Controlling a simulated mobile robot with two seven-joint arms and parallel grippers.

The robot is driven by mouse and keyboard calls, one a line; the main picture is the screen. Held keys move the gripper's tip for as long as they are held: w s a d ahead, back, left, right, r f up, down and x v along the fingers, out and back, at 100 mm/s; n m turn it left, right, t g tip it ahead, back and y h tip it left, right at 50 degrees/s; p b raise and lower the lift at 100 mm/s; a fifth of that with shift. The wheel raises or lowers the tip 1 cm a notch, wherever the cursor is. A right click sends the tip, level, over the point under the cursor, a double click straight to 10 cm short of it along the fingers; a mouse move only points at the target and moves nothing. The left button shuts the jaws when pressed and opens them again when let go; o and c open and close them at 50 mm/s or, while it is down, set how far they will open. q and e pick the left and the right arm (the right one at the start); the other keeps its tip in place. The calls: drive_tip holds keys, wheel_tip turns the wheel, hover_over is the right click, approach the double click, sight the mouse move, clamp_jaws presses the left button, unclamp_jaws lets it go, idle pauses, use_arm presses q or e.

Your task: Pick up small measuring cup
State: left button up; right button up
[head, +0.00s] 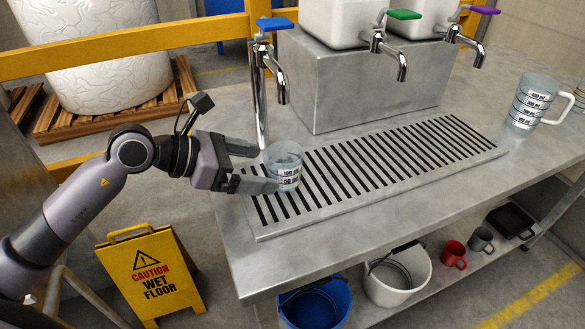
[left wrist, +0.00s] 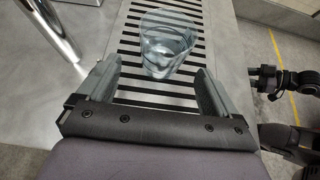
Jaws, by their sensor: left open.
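The small measuring cup (head: 284,166) is clear, with black and white volume markings. It stands upright at the left end of the slotted drain grate (head: 372,172). My left gripper (head: 268,166) is open, and in the head view its fingers reach in from the left to either side of the cup. In the left wrist view the cup (left wrist: 168,45) appears at and just beyond the fingertips (left wrist: 155,70). I cannot tell whether either finger touches it.
A tap with a blue handle (head: 272,60) stands close behind the cup. A metal block (head: 365,85) carries white containers with green-handled and purple-handled taps. A larger measuring jug (head: 530,102) stands at the right. Buckets and mugs sit on the lower shelf.

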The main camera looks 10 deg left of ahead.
sight(285, 170)
use_arm(q)
drive_tip(key=shift+x, duration=3.35)
drive_tip(key=shift+s+d+r, duration=0.1)
drive_tip(key=c, duration=1.2)
drive_tip(key=shift+r, duration=0.1)
